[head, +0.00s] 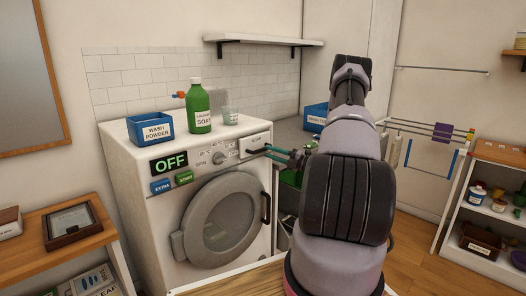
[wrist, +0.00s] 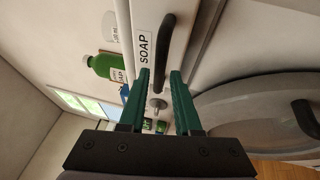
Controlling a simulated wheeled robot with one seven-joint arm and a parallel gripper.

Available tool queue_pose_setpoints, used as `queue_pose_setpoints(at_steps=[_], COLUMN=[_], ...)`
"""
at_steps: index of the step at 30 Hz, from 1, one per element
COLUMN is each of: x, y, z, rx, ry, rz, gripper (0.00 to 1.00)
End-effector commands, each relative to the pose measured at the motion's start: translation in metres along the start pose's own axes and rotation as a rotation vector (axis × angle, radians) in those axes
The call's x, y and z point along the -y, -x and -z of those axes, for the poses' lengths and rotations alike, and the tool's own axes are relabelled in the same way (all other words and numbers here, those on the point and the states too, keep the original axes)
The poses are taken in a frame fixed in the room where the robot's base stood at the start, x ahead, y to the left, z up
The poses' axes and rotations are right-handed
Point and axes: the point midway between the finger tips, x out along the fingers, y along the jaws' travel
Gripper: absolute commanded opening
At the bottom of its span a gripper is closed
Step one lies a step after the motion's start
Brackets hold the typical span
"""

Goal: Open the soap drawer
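The soap drawer (head: 252,143) is a white front at the top right of the washing machine (head: 150,215). It looks closed. In the wrist view the drawer front (wrist: 150,18) carries a SOAP label and a black bar handle (wrist: 166,45). My gripper (head: 268,151) is at the drawer front. In the wrist view its two green fingers (wrist: 160,74) are apart. The near end of the handle shows in the gap between them. I cannot tell whether either finger touches it. My gripper hides most of the handle in the head view.
The machine's round door (head: 220,220) with its own black handle is below. A blue wash powder box (head: 150,128), a green soap bottle (head: 198,108) and a clear cup (head: 230,116) stand on top. A drying rack (head: 425,150) and shelf unit (head: 495,210) are right.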

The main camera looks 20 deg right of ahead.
Motion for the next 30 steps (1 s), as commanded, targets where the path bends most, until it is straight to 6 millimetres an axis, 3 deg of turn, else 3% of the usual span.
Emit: queue_pose_setpoints(at_steps=[3, 7, 18, 19, 21, 30], x=[0.0, 0.0, 0.0, 0.0, 0.0, 0.0], y=[-0.021, -0.034, -0.041, -0.041, -0.041, -0.04], z=[0.001, 0.0, 0.0, 0.0, 0.0, 0.0], rx=[-0.002, -0.001, 0.0, 0.0, 0.0, 0.0], ry=[0.0, 0.001, 0.001, 0.001, 0.001, 0.001], rz=[0.0, 0.001, 0.0, 0.0, 0.0, 0.001], gripper=[0.32, 0.32, 0.32, 0.28, 0.01, 0.0])
